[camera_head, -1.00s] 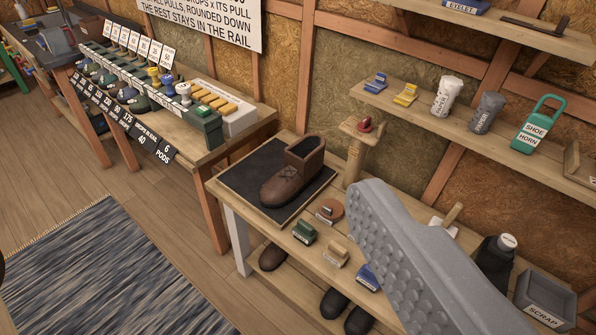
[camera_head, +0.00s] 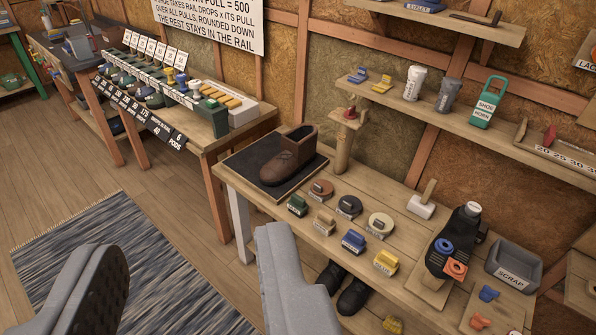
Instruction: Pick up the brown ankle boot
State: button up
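The brown ankle boot (camera_head: 290,156) stands upright on a black mat (camera_head: 243,177) at the left end of the wooden workbench (camera_head: 385,222). Its toe points down and left. My gripper (camera_head: 195,285) shows as two grey fingers at the bottom of the view, spread wide apart with nothing between them. It is nearer to the camera than the boot and below it in the picture, clear of it. No part of the boot is hidden by the fingers.
Several small brushes and round tins, one a green brush (camera_head: 297,205), lie right of the boot. A wooden post (camera_head: 345,140) stands close behind it. A mallet (camera_head: 423,204), a dark boot-shaped item (camera_head: 452,245) and a scrap bin (camera_head: 513,264) are further right. A shelf (camera_head: 455,113) overhangs behind.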

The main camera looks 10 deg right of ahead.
aim_at(299, 144)
jog(key=u, duration=0.4)
jog(key=i, duration=2.15)
jog(key=z, duration=1)
jog(key=i, duration=0.65)
jog(key=z, duration=0.4)
